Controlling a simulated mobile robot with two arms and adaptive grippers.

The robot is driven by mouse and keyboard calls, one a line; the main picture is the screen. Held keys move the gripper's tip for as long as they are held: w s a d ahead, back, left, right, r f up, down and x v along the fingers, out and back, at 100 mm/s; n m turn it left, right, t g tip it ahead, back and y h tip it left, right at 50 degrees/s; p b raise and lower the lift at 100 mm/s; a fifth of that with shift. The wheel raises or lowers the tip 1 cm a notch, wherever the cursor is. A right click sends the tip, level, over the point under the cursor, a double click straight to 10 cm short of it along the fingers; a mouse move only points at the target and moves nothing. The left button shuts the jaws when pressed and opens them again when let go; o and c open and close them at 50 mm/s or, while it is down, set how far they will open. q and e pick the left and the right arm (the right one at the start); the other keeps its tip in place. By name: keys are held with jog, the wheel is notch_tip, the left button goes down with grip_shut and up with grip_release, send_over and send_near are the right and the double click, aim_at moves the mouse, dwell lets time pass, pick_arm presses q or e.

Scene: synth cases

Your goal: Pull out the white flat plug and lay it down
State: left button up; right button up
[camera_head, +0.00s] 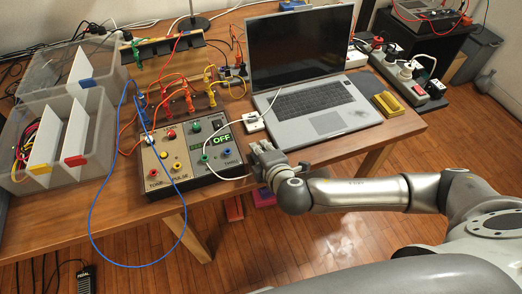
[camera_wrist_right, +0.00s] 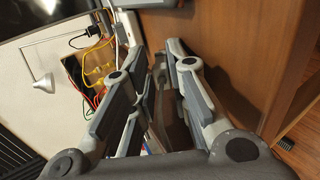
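A small white block (camera_head: 251,122) with a white cable lies at the laptop's left front corner; I cannot tell whether it is the flat plug. Other white plugs sit at the power strip (camera_head: 420,88) on the right; I cannot tell which, if any, is flat. My right gripper (camera_head: 262,152) is at the table's front edge, just right of the synth case (camera_head: 190,152) and below the white block. My left gripper is not in view.
The open laptop (camera_head: 315,104) fills the table's middle. Colored patch cables cross the case, and a blue one (camera_head: 92,215) hangs over the front edge. Clear bins (camera_head: 88,130) stand at left. A yellow block (camera_head: 388,103) lies right of the laptop. Bare wood (camera_head: 335,150) shows along the front.

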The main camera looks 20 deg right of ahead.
jog(key=shift+o, duration=1.4)
jog(key=shift+s+f, duration=0.1)
jog(key=shift+s, duration=0.15)
jog(key=v, duration=1.1)
jog(key=shift+s+r, duration=0.25)
jog(key=shift+r, duration=0.1)
